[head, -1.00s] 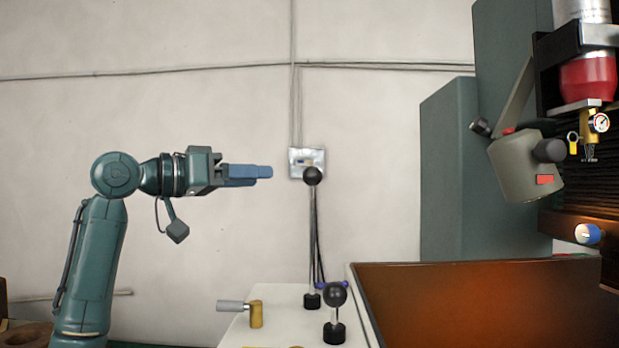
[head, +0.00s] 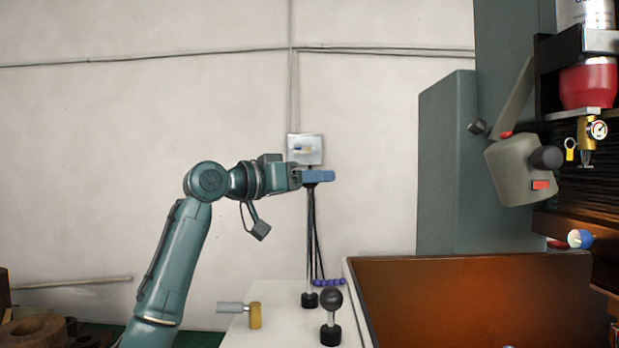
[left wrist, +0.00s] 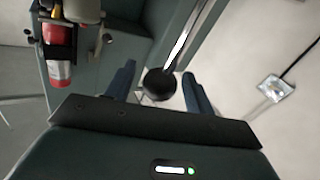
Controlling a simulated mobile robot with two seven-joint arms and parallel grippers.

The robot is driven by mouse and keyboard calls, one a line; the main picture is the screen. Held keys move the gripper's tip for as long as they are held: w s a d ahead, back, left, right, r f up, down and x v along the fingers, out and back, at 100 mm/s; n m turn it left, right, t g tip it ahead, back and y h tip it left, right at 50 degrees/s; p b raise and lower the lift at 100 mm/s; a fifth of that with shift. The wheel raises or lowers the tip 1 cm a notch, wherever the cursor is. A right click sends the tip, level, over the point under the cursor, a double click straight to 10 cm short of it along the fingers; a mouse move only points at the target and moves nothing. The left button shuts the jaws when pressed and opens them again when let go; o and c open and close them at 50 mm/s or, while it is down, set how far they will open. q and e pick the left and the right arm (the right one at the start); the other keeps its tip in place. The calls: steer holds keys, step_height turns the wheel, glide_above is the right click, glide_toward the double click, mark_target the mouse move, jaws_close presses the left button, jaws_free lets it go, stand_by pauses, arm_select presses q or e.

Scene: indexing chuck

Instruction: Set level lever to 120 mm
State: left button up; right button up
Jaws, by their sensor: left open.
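A tall upright lever (head: 310,240) stands on the white cabinet top (head: 280,325). Its black ball knob is hidden behind my left gripper (head: 318,177) in the head view. In the left wrist view the black knob (left wrist: 159,84) sits between the two blue fingers of the left gripper (left wrist: 157,90). The fingers are spread, with gaps to the knob, so the gripper is open around or just in front of it. A shorter lever with a black ball (head: 331,298) stands nearer on the cabinet. No scale in mm is readable. My right gripper is not in view.
A brass piece with a grey handle (head: 255,315) sits on the cabinet's left. A brown tray (head: 470,300) lies to the right, below a machine head (head: 522,168). A small wall box (head: 305,149) is behind the gripper.

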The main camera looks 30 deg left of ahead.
arm_select(q)
jaws_close()
step_height(320, 180, down, 4)
steer(key=shift+f+b, duration=0.1)
steer(key=shift+b, duration=1.05)
steer(key=shift+c, duration=2.1)
jaws_free()
steer(key=o, duration=0.4)
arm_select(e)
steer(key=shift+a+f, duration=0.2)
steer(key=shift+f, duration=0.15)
